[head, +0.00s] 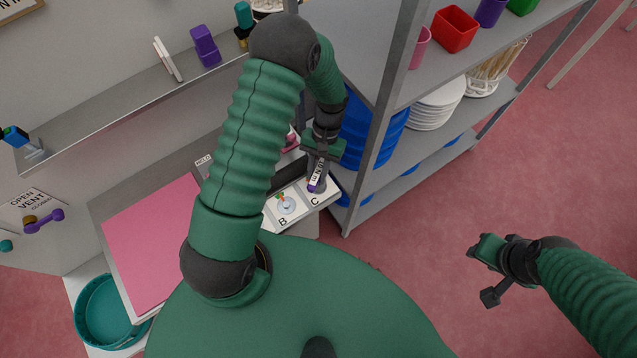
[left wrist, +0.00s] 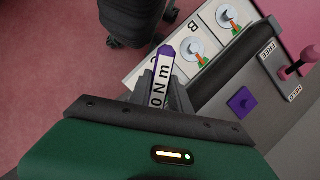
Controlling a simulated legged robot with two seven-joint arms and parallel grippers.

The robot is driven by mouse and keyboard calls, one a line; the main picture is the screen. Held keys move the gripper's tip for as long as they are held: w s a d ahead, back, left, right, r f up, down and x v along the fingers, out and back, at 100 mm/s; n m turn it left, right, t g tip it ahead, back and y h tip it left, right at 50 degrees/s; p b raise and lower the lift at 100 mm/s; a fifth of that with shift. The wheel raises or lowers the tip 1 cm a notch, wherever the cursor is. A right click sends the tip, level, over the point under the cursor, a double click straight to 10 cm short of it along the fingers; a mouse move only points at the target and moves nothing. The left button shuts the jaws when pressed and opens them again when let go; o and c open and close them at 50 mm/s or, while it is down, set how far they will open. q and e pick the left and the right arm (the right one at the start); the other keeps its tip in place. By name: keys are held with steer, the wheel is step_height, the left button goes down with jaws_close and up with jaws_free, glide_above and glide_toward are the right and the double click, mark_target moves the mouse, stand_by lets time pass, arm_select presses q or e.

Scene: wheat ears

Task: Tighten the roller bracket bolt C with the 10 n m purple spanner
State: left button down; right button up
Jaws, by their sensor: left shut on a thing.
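My left gripper (head: 318,165) is shut on the purple spanner (head: 315,180), whose white label reads in part "N m". In the left wrist view the spanner (left wrist: 162,80) stands between the two grey fingers, its purple end showing beyond them. The spanner is over the white bolt plate (head: 332,192) at the spot marked C. Bolt C itself is hidden by the spanner and fingers, so I cannot tell whether they touch. Bolt B (head: 286,204) sits beside it and also shows in the left wrist view (left wrist: 195,52). My right gripper (head: 487,272) is empty, its fingers apart.
A grey shelf rack (head: 375,115) with blue containers and white plates (head: 436,104) stands close right of my left gripper. A pink panel (head: 150,235) and a teal basin (head: 105,312) are at left. The red floor around my right gripper is clear.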

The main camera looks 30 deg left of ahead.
arm_select(q)
steer(key=shift+m+y, duration=0.3)
steer(key=shift+m, duration=0.7)
steer(key=shift+a+r+p, duration=0.1)
steer(key=shift+r+p, duration=1.4)
steer(key=shift+r, duration=0.3)
